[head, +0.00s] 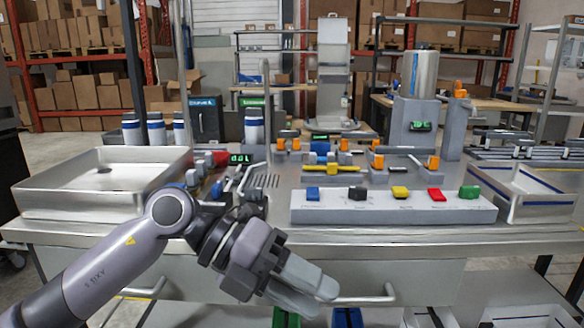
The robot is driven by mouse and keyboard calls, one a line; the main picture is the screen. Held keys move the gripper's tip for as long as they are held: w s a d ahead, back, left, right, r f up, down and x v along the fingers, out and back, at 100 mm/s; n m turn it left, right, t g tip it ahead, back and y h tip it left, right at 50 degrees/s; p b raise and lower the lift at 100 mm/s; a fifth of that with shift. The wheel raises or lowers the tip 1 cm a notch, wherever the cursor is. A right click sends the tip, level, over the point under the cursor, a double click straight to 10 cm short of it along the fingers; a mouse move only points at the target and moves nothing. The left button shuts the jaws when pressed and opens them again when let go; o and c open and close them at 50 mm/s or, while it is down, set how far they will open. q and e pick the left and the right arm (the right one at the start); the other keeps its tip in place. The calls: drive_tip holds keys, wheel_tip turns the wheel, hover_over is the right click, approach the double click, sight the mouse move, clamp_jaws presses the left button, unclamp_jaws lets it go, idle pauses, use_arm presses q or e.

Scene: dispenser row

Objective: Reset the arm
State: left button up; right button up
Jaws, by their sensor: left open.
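My left arm comes in from the lower left, and its gripper (312,297) is low in front of the bench's front edge. The gripper is open and I see nothing between its fingers. It covers part of the drawer front and handle behind it. My right gripper is not in the head view.
A steel bench (260,236) spans the view. A metal tray (60,203) is at its left and another (545,208) at its right. A grey panel (330,209) carries several coloured switches. A metal cylinder (419,75) stands behind. Drawer handles (378,299) jut out in front.

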use_arm(q)
drive_tip(key=w+a+f+n+t, duration=0.1)
drive_tip(key=a+f+n+t, duration=0.3)
drive_tip(key=n+t, duration=0.45)
drive_tip(key=w+a+f+n+t+y, duration=0.15)
drive_tip(key=a+f+n+t, duration=0.35)
drive_tip(key=n, duration=0.7)
drive_tip(key=w+a+f+n+t, duration=0.15)
drive_tip(key=f+n+t, duration=0.25)
drive_tip(key=n+t, duration=0.5)
drive_tip(key=s+a+f+n+g+y, duration=0.45)
drive_tip(key=s+f, duration=0.25)
drive_tip(key=f, duration=0.4)
drive_tip(key=s+a+f+n+g+y, duration=0.3)
drive_tip(key=s+a+f+n+g, duration=0.15)
drive_tip(key=s+f, duration=0.4)
wheel_tip(320, 180, up, 9)
drive_tip(key=a+p, duration=0.2)
drive_tip(key=p, duration=1.2)
drive_tip(key=shift+s+a+m+y, duration=0.3)
drive_tip(key=shift+s+m+y, duration=0.05)
drive_tip(key=shift+y, duration=0.05)
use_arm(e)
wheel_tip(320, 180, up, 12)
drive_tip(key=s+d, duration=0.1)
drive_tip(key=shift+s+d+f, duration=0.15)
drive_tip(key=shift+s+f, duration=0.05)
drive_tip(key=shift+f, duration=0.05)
